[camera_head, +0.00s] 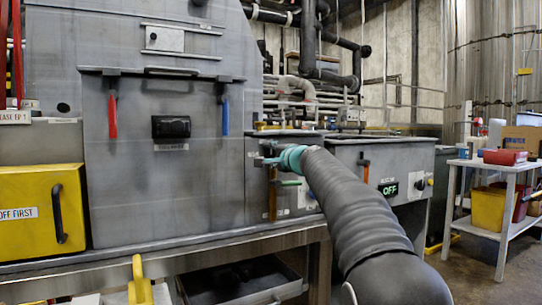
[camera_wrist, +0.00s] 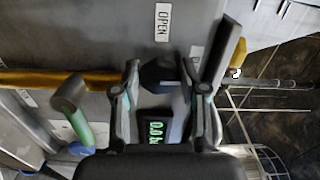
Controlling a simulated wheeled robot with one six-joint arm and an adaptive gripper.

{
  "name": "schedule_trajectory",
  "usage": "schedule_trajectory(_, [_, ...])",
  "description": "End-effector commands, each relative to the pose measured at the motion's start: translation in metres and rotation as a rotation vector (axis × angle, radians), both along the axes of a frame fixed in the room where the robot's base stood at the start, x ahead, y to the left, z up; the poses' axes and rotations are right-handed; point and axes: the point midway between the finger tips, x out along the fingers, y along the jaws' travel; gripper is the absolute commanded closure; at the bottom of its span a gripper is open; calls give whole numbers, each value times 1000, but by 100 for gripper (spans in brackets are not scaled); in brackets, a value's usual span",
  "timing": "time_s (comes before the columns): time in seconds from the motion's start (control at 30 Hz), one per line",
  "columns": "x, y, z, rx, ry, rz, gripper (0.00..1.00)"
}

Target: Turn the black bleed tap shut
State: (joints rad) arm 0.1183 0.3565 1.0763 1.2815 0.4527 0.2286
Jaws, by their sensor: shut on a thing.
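In the wrist view a black knob-like part, which I take to be the black bleed tap (camera_wrist: 158,72), lies between the two fingers of my gripper (camera_wrist: 160,66). The fingers close on it from both sides, and the lower part of it is hidden. An OPEN label (camera_wrist: 162,22) is on the grey panel just above it. A small green display (camera_wrist: 156,132) shows between the fingers below the tap. In the head view my gripper (camera_head: 268,161) is at the grey cabinet's front, and my arm hides much of that spot; the tap is not clear there.
A yellow-brown pipe (camera_wrist: 45,79) runs behind the fingers. A green-handled lever (camera_wrist: 78,122) stands close left of the gripper, and a dark bar (camera_wrist: 222,50) close right. In the head view an OFF display (camera_head: 389,189) is right of my arm; a cart (camera_head: 500,166) stands further right.

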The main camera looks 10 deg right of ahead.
Motion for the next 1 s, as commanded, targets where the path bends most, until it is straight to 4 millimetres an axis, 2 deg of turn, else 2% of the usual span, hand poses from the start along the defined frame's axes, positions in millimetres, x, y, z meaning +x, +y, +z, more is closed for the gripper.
schedule_trajectory(0.3, [0, -1, -1, 3, 2, -1, 92])
schedule_trajectory(0.33, [0, -1, -1, 3, 2, -1, 53])
schedule_trajectory(0.4, [0, -1, -1, 2, 1, -1, 35])
schedule_trajectory(0.77, [-1, -1, 0, 1, 0, 0, 34])
schedule_trajectory(0.87, [-7, -3, 0, 1, 0, -1, 34])
schedule_trajectory(1.0, [-24, -9, 1, 2, 0, -2, 34])
